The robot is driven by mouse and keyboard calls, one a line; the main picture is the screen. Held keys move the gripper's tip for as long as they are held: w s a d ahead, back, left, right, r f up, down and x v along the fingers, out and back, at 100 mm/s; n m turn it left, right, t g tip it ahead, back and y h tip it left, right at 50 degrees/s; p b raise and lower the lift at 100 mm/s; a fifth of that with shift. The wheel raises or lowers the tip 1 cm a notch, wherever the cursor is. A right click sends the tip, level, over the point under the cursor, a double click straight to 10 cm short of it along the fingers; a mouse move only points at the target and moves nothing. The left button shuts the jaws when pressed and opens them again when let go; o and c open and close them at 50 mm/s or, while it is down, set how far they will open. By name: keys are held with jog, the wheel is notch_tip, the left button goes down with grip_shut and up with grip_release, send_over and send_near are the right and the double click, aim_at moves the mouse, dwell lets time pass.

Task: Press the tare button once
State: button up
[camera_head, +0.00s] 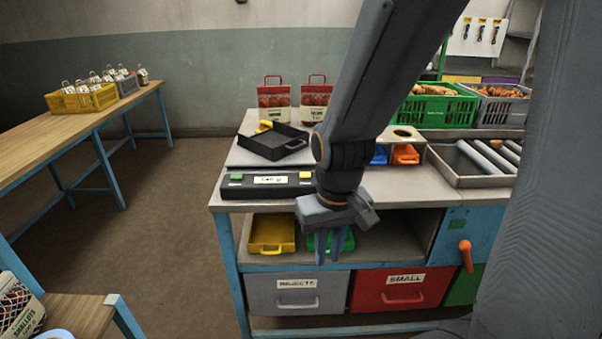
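A scale with a black front panel (262,190) stands at the left front of the workbench. Its panel has a small lit display (270,180), a green button (237,177) on the left and a yellow button (305,175) on the right. The lettering by the buttons is too small to read. A black tray (273,149) with yellow items in it sits on the scale plate. My gripper (329,258) points down in front of the bench edge, below and right of the panel, touching neither button. Nothing shows in it; its finger gap is unclear.
My arm hides part of the bench right of the scale. Below are a yellow tray (271,234) and a red drawer (400,290).

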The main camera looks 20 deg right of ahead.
dwell(0.5)
grip_shut()
